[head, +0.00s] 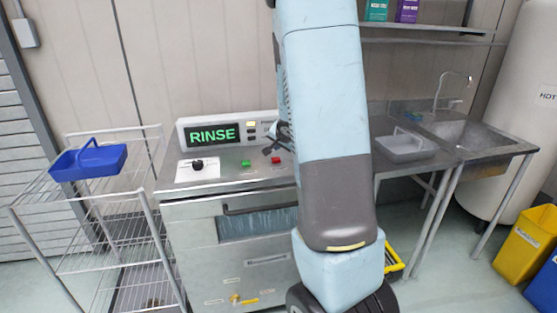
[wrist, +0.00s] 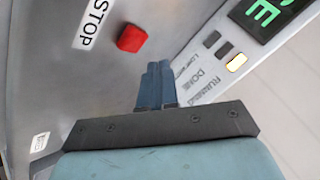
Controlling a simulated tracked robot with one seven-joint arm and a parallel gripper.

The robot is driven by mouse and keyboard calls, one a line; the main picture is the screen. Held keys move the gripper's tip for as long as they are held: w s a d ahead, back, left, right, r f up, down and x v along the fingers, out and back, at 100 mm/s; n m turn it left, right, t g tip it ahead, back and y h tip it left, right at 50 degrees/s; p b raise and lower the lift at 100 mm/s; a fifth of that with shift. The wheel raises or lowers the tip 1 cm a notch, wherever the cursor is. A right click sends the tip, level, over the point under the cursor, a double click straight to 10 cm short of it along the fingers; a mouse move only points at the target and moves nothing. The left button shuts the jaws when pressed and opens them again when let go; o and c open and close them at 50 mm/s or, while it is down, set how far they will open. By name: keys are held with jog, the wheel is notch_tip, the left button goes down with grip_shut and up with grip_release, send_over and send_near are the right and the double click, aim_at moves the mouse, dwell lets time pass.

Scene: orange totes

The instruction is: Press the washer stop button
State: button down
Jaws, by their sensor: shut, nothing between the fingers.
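The washer (head: 240,244) is a steel cabinet with a control panel, and its display (head: 212,134) reads RINSE in green. The red stop button (head: 276,160) is on the right of its top, with a green button (head: 246,163) to its left. In the wrist view the red button (wrist: 132,38) sits beside a STOP label (wrist: 90,24). My gripper (wrist: 158,68) is shut and empty, its blue fingertips apart from the button in the picture, to its lower right. In the head view my gripper (head: 272,150) is partly hidden behind my arm, just above the button.
A black knob (head: 197,164) is on the washer's left. Indicator lights, one lit (wrist: 237,62), line the panel close to my fingers. A wire rack (head: 98,222) with a blue basket (head: 88,160) stands left. A grey tray (head: 404,146) and sink (head: 468,136) are right.

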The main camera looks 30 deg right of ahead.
aim_at(277, 160)
jog(key=shift+f, duration=1)
jog(key=shift+f, duration=0.1)
dwell(1.3)
jog(key=shift+w+f, duration=0.1)
jog(key=shift+f, duration=0.15)
jog(key=shift+f, duration=0.45)
dwell(1.1)
jog(key=shift+r, duration=0.9)
jog(key=shift+d+r, duration=0.1)
jog(key=shift+r, duration=2.35)
